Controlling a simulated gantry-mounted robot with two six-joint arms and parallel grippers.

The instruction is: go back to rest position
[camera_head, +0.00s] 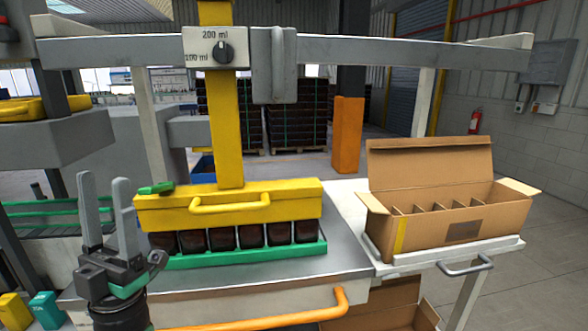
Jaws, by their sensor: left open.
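My left gripper (103,190) is at the lower left with its two grey fingers pointing up and apart. It is open and nothing shows between the fingers. It stands in front of the left end of the yellow press head (230,205). A row of dark amber bottles (251,235) sits under that head in a green tray (245,256) on the grey bench. The bottle tops are hidden by the head. My right gripper is not in the view.
An open cardboard box (450,222) with dividers stands on a white cart (420,258) at right. An orange bar (255,319) runs along the bench front. A dial (223,52) marked 200 ml and 100 ml is above. Another open box (385,308) is low under the cart.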

